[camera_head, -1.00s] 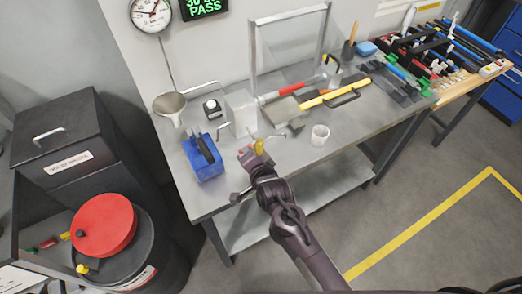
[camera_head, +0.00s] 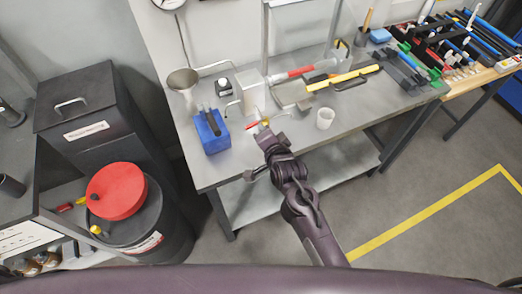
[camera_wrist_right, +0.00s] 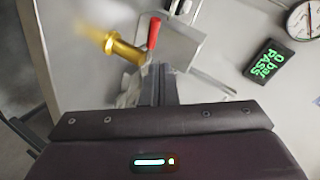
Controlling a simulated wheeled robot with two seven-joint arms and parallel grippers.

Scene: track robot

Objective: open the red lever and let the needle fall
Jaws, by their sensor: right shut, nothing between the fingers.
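The red lever (camera_wrist_right: 153,33) stands up from a brass fitting (camera_wrist_right: 122,47) in the right wrist view, beside a grey metal block (camera_wrist_right: 178,45). In the head view the lever (camera_head: 252,125) is a small red bar at the bench front. My right gripper (camera_wrist_right: 158,82) is shut and empty, its fingertips just below the lever's lower end; whether they touch it I cannot tell. It also shows in the head view (camera_head: 264,132). The round gauge (camera_wrist_right: 304,20) is cut off by the picture edge; its needle is not readable. My left gripper is not in view.
A dark display (camera_wrist_right: 278,59) reads "0 bar PASS". A red-lidded drum (camera_head: 116,190) stands left.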

